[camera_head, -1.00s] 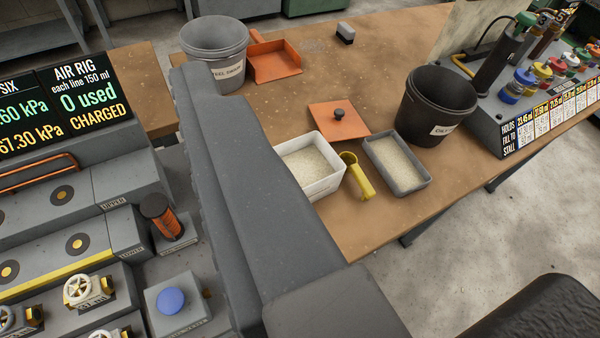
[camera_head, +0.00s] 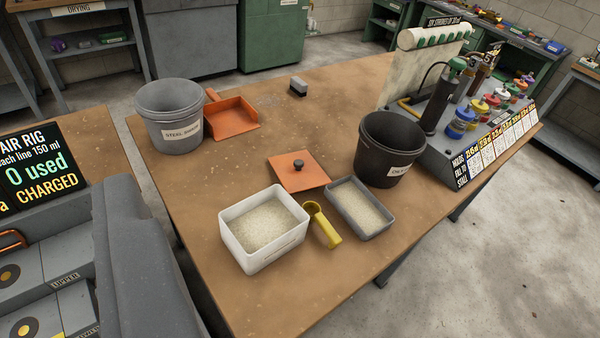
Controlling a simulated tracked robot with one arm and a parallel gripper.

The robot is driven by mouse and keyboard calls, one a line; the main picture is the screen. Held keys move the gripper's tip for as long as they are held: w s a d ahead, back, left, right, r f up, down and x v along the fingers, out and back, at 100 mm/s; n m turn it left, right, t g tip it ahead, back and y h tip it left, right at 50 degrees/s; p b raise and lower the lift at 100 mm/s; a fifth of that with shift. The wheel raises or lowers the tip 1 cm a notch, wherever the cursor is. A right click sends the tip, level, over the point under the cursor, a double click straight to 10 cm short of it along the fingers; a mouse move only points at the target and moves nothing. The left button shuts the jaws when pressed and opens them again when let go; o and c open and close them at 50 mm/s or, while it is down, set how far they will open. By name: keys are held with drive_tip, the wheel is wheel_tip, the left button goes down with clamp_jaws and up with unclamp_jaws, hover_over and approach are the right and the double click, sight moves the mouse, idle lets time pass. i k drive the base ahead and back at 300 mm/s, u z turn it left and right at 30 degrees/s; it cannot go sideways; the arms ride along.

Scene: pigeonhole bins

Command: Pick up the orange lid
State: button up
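My gripper is not in view. Only a grey part of my arm shows at the lower left, apart from the lid.
A yellow scoop (camera_head: 322,226) lies between the white bin and grey tray. A black bucket (camera_head: 390,149) stands right of the lid; a grey bucket (camera_head: 171,116) and orange dustpan (camera_head: 232,116) stand back left.

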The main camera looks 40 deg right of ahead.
sight(298, 171)
drive_tip(key=u, duration=2.55)
drive_tip(key=k, duration=1.65)
drive_tip(key=z, duration=2.45)
